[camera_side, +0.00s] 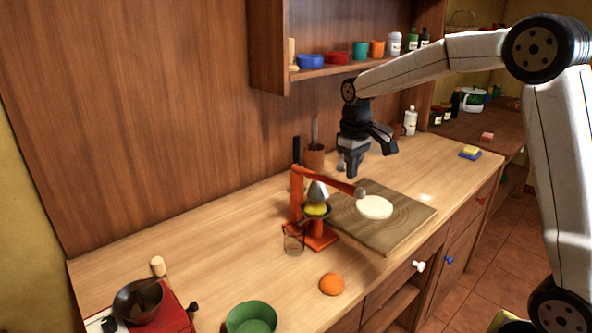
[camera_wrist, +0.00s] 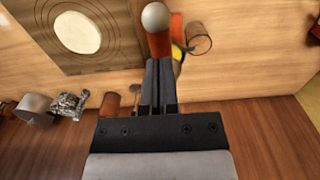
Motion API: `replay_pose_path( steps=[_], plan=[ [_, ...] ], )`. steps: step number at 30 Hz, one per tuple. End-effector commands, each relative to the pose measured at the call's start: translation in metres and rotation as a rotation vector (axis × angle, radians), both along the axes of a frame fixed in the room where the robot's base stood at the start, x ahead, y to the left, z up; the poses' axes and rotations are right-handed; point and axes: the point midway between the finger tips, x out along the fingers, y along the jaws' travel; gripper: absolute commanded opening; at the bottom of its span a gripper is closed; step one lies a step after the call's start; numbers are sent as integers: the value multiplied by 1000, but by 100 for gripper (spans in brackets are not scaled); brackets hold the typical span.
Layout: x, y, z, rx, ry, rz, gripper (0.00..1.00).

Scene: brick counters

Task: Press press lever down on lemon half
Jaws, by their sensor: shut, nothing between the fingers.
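An orange citrus press (camera_side: 297,205) stands on the counter in the side view. Its lever (camera_side: 325,180) slopes slightly down to the right and ends in a grey ball knob (camera_side: 359,191). A yellow lemon half (camera_side: 316,210) sits in the press under a grey cone (camera_side: 318,191). In the wrist view the ball knob (camera_wrist: 155,17) and the orange lever (camera_wrist: 160,46) show just beyond my fingertips, and the lemon half is mostly hidden. My gripper (camera_side: 352,172) is shut and empty, pointing down above the lever near its knob. I cannot tell whether it touches the lever.
A wooden board (camera_side: 408,214) with a pale round disc (camera_side: 374,207) lies right of the press. A clear glass (camera_side: 293,242) stands under the press. An orange half (camera_side: 332,284) and green bowl (camera_side: 251,318) are nearer the front. A shelf (camera_side: 340,68) hangs behind my arm.

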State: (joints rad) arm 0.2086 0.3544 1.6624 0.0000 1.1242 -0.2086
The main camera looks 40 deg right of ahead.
Motion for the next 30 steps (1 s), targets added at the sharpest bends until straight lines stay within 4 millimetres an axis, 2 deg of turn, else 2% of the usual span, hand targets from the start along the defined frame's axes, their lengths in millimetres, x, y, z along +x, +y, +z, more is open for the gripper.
replay_pose_path(
  steps=[30],
  plan=[
    [0,0,-29,0,1,0,0]
  ],
)
